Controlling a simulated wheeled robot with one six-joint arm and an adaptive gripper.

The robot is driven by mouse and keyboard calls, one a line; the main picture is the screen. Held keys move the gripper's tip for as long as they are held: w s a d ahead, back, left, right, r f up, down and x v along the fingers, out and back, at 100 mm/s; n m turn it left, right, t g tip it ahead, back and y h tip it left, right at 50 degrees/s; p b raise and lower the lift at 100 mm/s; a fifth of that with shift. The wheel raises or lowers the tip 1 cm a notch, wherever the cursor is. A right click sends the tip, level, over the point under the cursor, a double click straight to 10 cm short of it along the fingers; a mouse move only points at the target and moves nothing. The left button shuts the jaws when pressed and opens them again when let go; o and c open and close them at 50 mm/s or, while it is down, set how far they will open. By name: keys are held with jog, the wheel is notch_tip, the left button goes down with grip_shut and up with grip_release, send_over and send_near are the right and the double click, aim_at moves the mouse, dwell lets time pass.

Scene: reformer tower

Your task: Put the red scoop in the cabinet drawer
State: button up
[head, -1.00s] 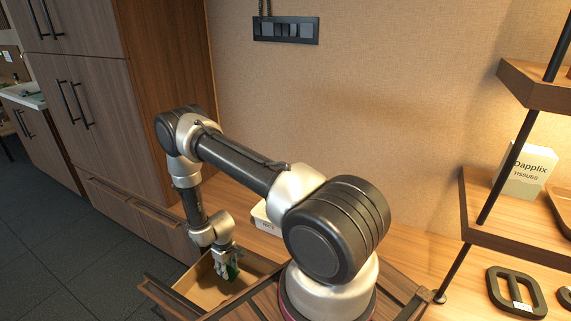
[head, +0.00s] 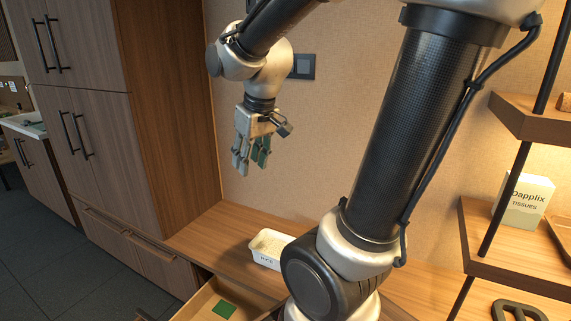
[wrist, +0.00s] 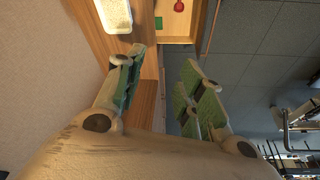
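The red scoop (wrist: 180,7) lies inside the open cabinet drawer (wrist: 174,30) at the top of the wrist view, partly cut off by the frame edge. In the head view the drawer (head: 240,299) shows at the bottom, but I cannot see the scoop there. My gripper (head: 250,158) hangs well above the counter and drawer, fingers down, with nothing between them. In the wrist view its green-padded fingers (wrist: 163,62) are spread apart, clear of the scoop.
A green square (head: 224,309) lies in the drawer near the scoop. A white container of rice (head: 267,249) stands on the counter behind the drawer. Tall wooden cabinets (head: 95,150) stand at left.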

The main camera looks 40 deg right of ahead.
jog(key=s+d+r, duration=0.1)
jog(key=s+r, duration=0.1)
jog(key=s, duration=1)
jog(key=shift+r+m+t, duration=0.2)
jog(key=shift+m+t, duration=0.1)
jog(key=shift+m, duration=0.1)
